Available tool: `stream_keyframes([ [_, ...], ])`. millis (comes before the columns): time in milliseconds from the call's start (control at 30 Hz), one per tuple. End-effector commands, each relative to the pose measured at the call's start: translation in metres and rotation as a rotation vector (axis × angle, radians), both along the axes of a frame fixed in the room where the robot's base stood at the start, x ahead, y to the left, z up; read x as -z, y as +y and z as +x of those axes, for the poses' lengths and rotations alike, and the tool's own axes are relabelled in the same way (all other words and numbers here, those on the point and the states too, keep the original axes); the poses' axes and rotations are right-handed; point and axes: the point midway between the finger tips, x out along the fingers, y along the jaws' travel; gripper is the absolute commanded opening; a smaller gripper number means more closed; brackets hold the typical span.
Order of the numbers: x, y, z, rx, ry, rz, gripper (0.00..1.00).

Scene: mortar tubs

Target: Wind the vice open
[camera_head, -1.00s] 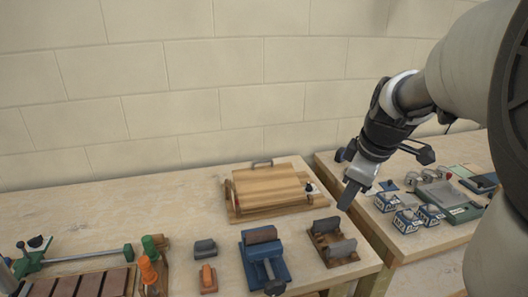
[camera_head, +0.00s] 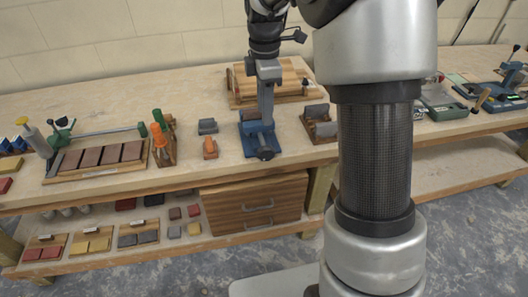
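The blue vice (camera_head: 247,143) sits near the front edge of the bench, in the middle of the camera_head view. Its dark round knob or handle end (camera_head: 265,153) faces the front, low on the vice. My gripper (camera_head: 266,118) hangs down over the vice, its grey fingers in line with the camera and covering much of the vice's middle and jaws. I cannot tell whether the fingers touch the vice, or how far apart they are. The opening between the vice's jaws is hidden.
A wooden block with grey jaws (camera_head: 319,122) stands close on the right. A wooden board (camera_head: 290,85) lies behind. Left are a grey block (camera_head: 207,126), an orange block (camera_head: 210,149) and a rack with green and orange handles (camera_head: 162,147).

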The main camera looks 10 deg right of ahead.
Motion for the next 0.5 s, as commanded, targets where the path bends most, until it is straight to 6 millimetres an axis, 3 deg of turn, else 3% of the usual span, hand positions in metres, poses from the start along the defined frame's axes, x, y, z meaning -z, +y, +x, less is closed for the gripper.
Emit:
stream_keyframes([
  [500,0.114,0.0,-0.001,0.0,0.003,0.001,0.36],
])
